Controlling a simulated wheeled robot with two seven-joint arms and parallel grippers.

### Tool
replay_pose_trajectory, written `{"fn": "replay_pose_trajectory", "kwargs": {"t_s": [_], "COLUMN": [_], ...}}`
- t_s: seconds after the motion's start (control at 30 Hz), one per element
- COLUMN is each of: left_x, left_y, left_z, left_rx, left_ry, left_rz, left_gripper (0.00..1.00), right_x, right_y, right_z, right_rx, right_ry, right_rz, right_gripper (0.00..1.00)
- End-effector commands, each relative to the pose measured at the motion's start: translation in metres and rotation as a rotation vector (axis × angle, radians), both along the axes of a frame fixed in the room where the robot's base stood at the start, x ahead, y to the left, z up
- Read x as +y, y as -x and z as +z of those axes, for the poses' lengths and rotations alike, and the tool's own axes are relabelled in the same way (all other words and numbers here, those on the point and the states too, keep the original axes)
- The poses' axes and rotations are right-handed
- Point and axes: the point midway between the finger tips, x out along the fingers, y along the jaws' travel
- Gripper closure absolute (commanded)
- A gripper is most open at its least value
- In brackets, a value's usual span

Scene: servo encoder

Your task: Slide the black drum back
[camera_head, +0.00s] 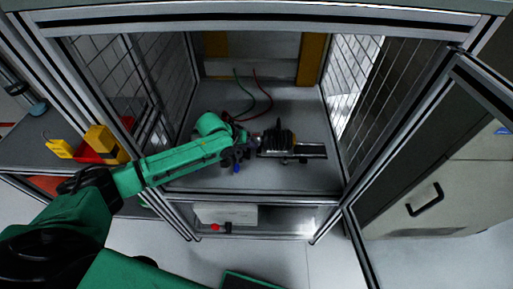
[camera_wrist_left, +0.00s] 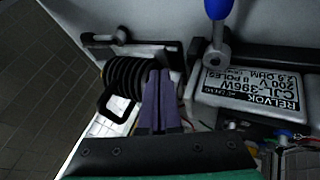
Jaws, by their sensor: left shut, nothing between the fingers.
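The black ribbed drum (camera_head: 277,138) sits on a dark flat mount (camera_head: 312,151) inside the framed cabinet. In the left wrist view the drum (camera_wrist_left: 124,77) shows its ribs, with a black loop (camera_wrist_left: 116,106) at its lower left. My left gripper (camera_head: 254,139) reaches in from the left and is just left of the drum in the head view. In the left wrist view its purple fingers (camera_wrist_left: 158,76) are together, empty, and over the drum's right end; whether they touch it I cannot tell. My right gripper is not in view.
A labelled box (camera_wrist_left: 246,90) lies right of the fingers, with a blue-handled part (camera_wrist_left: 217,30) above it. Red and green cables (camera_head: 252,98) run behind the drum. Mesh walls flank the cabinet; its door (camera_head: 405,145) stands open at right. Yellow blocks (camera_head: 103,140) are outside left.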

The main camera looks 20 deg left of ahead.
Motion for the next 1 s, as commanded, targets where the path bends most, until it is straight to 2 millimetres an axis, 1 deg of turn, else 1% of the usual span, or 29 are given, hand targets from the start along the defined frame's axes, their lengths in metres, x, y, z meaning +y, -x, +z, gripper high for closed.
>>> {"fn": "replay_pose_trajectory", "kwargs": {"t_s": [0.03, 0.1, 0.2, 0.33, 0.6, 0.67, 0.8, 0.9, 1.0], "left_x": [-0.004, -0.008, -0.011, -0.012, -0.015, -0.022, -0.05, -0.063, -0.068], "left_y": [-0.005, -0.01, -0.015, -0.016, -0.017, -0.018, -0.024, -0.029, -0.03], "left_z": [-0.008, -0.017, -0.024, -0.027, -0.026, -0.025, -0.025, -0.025, -0.026], "left_rx": [0.0, -0.001, 0.0, -0.002, -0.001, 0.0, -0.001, -0.002, -0.001], "left_ry": [0.0, 0.0, 0.0, -0.001, 0.0, 0.002, 0.006, 0.004, 0.002], "left_rz": [0.0, -0.001, -0.001, -0.001, -0.002, -0.003, -0.004, -0.004, -0.003], "left_gripper": [1.0, 1.0, 1.0, 1.0, 1.0, 1.0, 1.0, 1.0, 1.0], "right_x": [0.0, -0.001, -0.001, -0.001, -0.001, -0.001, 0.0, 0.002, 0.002], "right_y": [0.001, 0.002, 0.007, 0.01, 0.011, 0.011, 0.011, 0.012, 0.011], "right_z": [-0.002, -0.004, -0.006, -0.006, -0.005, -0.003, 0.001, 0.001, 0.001], "right_rx": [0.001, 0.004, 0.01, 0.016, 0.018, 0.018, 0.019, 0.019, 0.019], "right_ry": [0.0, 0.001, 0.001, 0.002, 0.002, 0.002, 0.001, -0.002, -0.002], "right_rz": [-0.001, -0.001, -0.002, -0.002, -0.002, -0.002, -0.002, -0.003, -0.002], "right_gripper": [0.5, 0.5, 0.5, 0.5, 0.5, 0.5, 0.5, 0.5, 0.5]}}
